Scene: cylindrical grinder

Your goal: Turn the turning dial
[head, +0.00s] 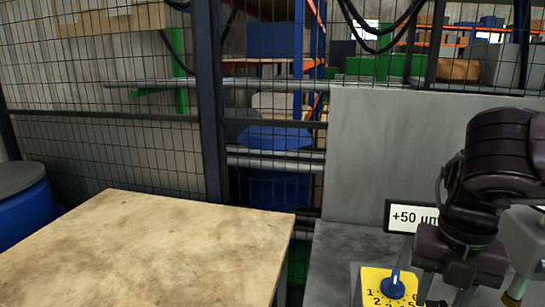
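The turning dial (393,287) is a blue knob with a raised handle on a yellow number plate (371,275), low in the head view, right of centre. Digits such as 1, 2, 5 and 6 show around the knob. A white sign (400,216) with a black frame reads "+50 µm" above it. My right gripper (448,294) is dark and points down just right of the dial, apart from it in the picture. Its fingers look spread with nothing seen between them; the lower ends are near or past the bottom edge. My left gripper is out of view.
A worn wooden table (150,245) fills the lower left, with a clear top. A grey panel (385,150) stands behind the dial. A wire mesh fence (110,130) closes off the back. A blue barrel (25,205) is at the far left.

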